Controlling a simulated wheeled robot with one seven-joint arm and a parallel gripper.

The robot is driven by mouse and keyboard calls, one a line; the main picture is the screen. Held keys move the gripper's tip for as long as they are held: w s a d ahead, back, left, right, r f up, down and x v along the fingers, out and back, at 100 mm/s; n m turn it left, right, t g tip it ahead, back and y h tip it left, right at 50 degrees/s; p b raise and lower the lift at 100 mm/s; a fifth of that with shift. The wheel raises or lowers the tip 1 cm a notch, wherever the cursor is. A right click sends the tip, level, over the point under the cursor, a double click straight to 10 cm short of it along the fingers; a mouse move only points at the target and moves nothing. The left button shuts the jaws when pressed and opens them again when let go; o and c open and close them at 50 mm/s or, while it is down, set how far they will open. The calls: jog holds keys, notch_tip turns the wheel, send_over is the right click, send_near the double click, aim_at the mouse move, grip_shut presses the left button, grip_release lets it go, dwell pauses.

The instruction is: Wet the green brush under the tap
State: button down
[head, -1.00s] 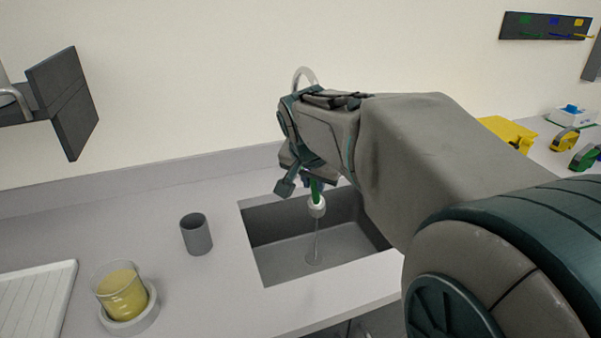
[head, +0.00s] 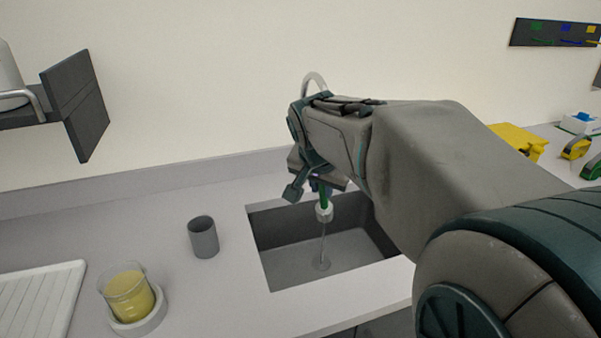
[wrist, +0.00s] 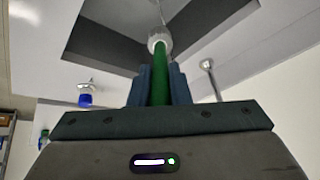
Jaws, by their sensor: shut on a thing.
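My gripper (head: 318,184) is shut on the green brush, above the sink (head: 280,262). The brush's green handle (wrist: 160,85) stands between the fingers in the wrist view, and its pale round head (wrist: 158,41) is at the far end. In the head view the brush head (head: 324,212) points down over the basin. A thin, pale line like a water stream runs from the head to the basin floor. The curved silver tap (head: 314,80) shows behind my gripper; its outlet is hidden, so I cannot tell whether the brush touches the stream above.
A grey cup (head: 203,238) stands left of the sink. A glass of yellow liquid (head: 128,292) sits on a round white base (head: 152,316). A ribbed white tray (head: 45,300) lies far left. Yellow and green items (head: 575,148) are at the right. A dark panel (head: 75,105) juts from upper left.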

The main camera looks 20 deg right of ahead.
jog(key=s+a+r+p, duration=0.1)
jog(key=s+a+r, duration=0.1)
jog(key=s+r, duration=0.2)
jog(key=shift+s+a, duration=0.15)
jog(key=shift+a, duration=0.15)
dwell(0.8)
